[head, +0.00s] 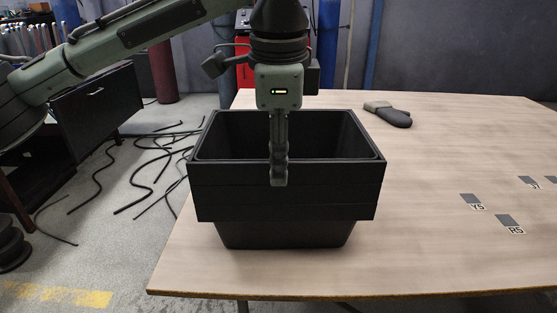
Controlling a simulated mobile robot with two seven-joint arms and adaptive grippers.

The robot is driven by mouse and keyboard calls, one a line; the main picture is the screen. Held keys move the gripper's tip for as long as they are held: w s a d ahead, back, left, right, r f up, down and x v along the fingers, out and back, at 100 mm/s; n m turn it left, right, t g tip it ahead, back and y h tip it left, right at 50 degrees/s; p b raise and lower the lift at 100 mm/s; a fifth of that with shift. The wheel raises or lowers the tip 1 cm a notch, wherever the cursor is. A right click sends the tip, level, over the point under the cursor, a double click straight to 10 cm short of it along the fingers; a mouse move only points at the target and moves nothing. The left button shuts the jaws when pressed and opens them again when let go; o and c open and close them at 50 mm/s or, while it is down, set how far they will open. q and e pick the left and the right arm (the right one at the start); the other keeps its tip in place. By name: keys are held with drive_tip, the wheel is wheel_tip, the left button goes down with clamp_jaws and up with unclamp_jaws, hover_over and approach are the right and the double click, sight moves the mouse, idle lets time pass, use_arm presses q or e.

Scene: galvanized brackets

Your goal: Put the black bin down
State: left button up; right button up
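The black bin (330,206) is in the middle of the head view, upright and empty as far as I see inside, over the near left part of the wooden table (450,240). I cannot tell whether its base touches the table or hangs just above it. My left gripper (279,178) points straight down at the middle of the bin's near wall. One finger shows in front of that wall; the other is hidden, apparently behind it, so the gripper looks shut on the rim. My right gripper is not in view.
A dark hand tool with a grey end (390,114) lies at the table's back. Small labelled grey squares (510,220) lie at the right. The table between is clear. The table's left and near edges are close to the bin. Black cables (150,165) lie on the floor.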

use_arm(q)
drive_tip(key=shift+r, duration=0.75)
wheel_tip(320, 180, up, 11)
drive_tip(key=s+p, duration=0.1)
drive_tip(key=s, duration=0.1)
drive_tip(key=shift+p, duration=0.3)
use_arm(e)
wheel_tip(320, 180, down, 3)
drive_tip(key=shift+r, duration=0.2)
